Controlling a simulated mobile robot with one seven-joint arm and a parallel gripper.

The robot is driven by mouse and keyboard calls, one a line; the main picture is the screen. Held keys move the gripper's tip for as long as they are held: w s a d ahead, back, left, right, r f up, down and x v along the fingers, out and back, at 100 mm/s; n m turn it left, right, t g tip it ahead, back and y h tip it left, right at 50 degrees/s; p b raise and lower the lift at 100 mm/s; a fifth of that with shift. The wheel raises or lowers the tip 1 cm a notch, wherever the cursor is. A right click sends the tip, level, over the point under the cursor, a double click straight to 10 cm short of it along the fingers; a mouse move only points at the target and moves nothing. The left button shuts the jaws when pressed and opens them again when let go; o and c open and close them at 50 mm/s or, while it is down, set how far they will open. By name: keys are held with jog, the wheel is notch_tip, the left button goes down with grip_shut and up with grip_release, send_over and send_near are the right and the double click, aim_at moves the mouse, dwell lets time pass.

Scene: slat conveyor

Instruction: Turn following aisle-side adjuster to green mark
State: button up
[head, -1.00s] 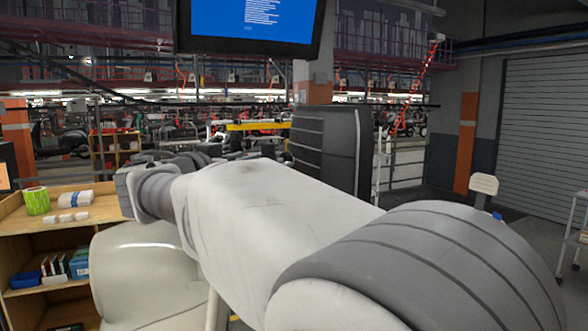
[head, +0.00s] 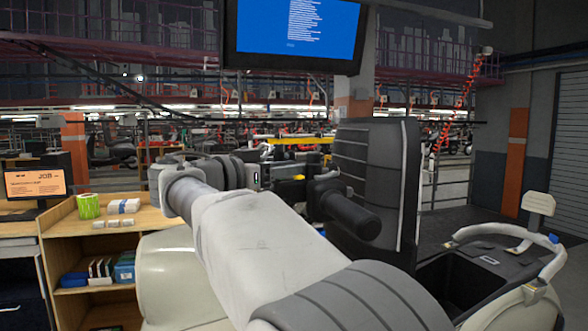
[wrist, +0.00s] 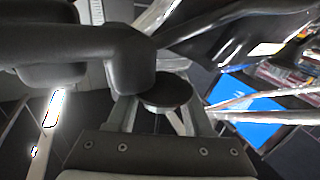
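No adjuster or green mark can be made out in either view. In the wrist view, my gripper (wrist: 163,118) has its two grey fingers standing apart. A dark round disc (wrist: 166,92) shows between and just beyond them; whether they touch it cannot be told. A thick dark grey rounded part (wrist: 128,58) crosses close in front on the left. In the head view, my arm reaches forward and its end is largely hidden among dark parts. A black cylindrical grip (head: 350,215) sticks out right of the arm, beside a tall dark ridged panel (head: 365,175).
A black body with a pale curved rail (head: 510,232) stands close on the right. A screen (head: 296,28) hangs above. Dark floor is open at the right back.

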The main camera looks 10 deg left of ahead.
jog(key=shift+o, duration=0.8)
jog(key=shift+f, duration=0.1)
jog(key=shift+f, duration=0.15)
jog(key=shift+n+y, duration=0.3)
